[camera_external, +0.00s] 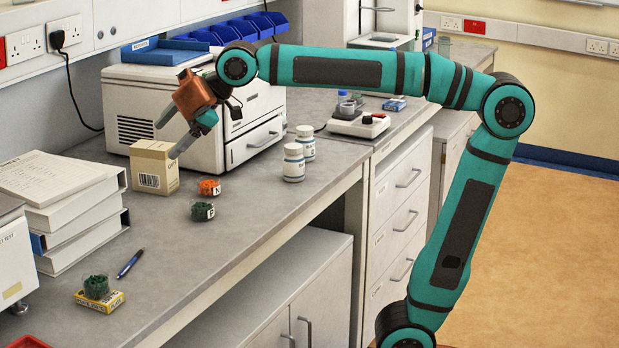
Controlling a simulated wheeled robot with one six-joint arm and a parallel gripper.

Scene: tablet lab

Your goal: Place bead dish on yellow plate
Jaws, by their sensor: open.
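A small clear dish of dark green beads (96,287) sits on a flat yellow piece (112,303) with printing on its side, at the front left of the bench. I cannot tell whether this piece is a plate or a thin box. A second dish of green beads (202,210), with a white label, stands mid-bench. A dish of orange beads (209,187), labelled "N", stands just behind it. My gripper (166,141) is open, its fingers pointing down and left by the top of a cardboard box. Nothing shows between the fingers.
The cardboard box (154,168) stands behind the bead dishes. Two white bottles (293,162) stand to their right. Stacked binders (75,210) and a blue pen (130,263) are at left. A white machine (165,110) stands at the back.

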